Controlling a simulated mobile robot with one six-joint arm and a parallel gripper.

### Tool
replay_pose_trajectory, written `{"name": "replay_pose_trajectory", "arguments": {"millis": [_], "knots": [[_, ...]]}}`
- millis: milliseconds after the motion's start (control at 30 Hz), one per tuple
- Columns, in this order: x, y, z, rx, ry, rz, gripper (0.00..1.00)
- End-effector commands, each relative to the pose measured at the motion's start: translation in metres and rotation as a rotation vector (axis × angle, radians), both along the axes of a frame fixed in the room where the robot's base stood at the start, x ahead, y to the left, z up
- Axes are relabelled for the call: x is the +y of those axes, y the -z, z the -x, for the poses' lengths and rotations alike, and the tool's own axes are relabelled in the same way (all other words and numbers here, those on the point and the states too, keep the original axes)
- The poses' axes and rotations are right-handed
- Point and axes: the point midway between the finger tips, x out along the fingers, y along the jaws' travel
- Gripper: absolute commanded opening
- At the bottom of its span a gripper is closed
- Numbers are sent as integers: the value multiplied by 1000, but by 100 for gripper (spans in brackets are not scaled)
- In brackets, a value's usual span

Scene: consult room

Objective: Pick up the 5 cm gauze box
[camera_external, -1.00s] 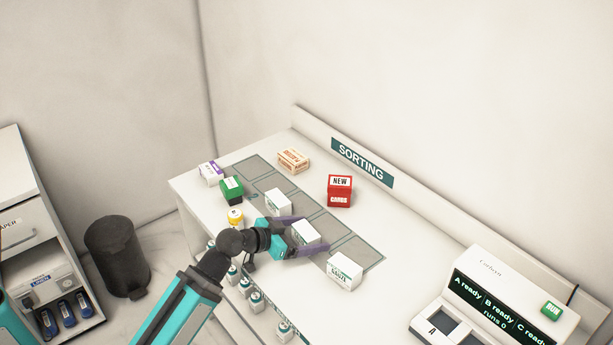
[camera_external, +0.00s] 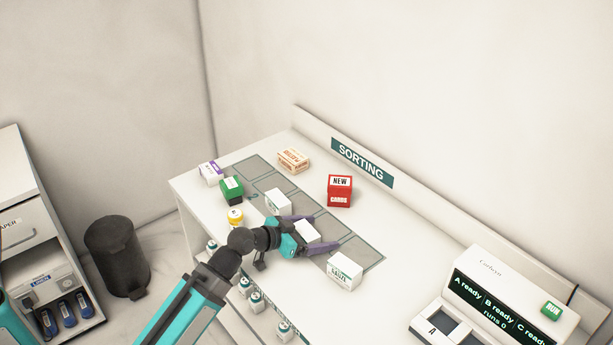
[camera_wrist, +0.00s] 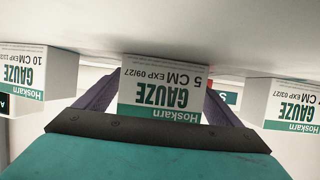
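The 5 cm gauze box (camera_wrist: 162,92) is white with a green band and shows upside down in the middle of the wrist view. In the external view the box (camera_external: 308,231) stands on the sorting counter, partly hidden by my gripper (camera_external: 324,232). My gripper's purple fingers are apart, one on each side of the box. In the wrist view a finger (camera_wrist: 98,95) shows at the left of the box and another at its right. I cannot tell whether they touch it.
A 10 cm gauze box (camera_wrist: 38,72) and another gauze box (camera_wrist: 292,103) flank it in the wrist view. On the counter also stand a red cards box (camera_external: 339,190), an orange box (camera_external: 293,160), a green box (camera_external: 231,190) and a yellow-labelled container (camera_external: 235,217).

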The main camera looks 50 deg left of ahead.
Motion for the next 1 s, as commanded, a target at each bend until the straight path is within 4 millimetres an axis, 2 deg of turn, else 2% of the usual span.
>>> {"name": "replay_pose_trajectory", "arguments": {"millis": [33, 200, 267, 500, 667, 867, 1000], "knots": [[0, 0, 0, 0, 0, 0, 80], [0, 0, 0, 0, 0, 0, 51], [0, 0, 0, 0, 0, 0, 44], [0, -1, 0, 0, 0, 0, 44], [0, -9, 0, -1, 0, 0, 44], [0, -32, -1, -2, 0, 0, 44], [0, -54, -1, -2, 0, -1, 44]]}}
